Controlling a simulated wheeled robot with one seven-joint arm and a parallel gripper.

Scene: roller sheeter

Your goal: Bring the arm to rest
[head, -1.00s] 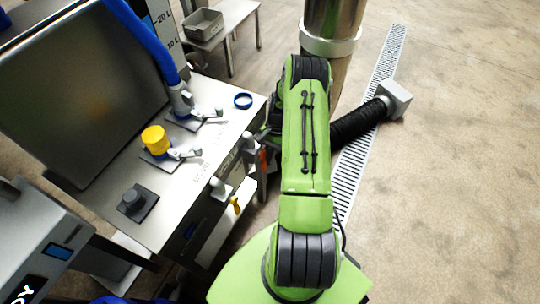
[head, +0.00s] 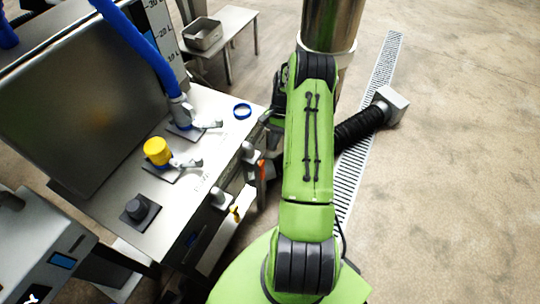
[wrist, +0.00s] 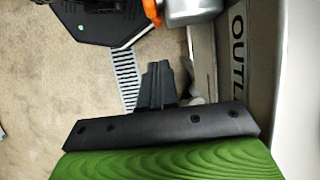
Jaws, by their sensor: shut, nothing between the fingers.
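My green arm (head: 308,150) reaches forward from my base in the head view, and its far end bends down on the left, beside the machine's front side. My gripper (wrist: 157,80) shows in the wrist view with its dark fingers together and nothing between them. It is close to the machine's side panel marked "OUTL" (wrist: 234,60), apart from it as far as I can tell. In the head view the gripper itself is hidden behind the arm and the machine edge.
A steel column (head: 330,25) and black hose (head: 358,130) stand ahead. Floor at right is clear.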

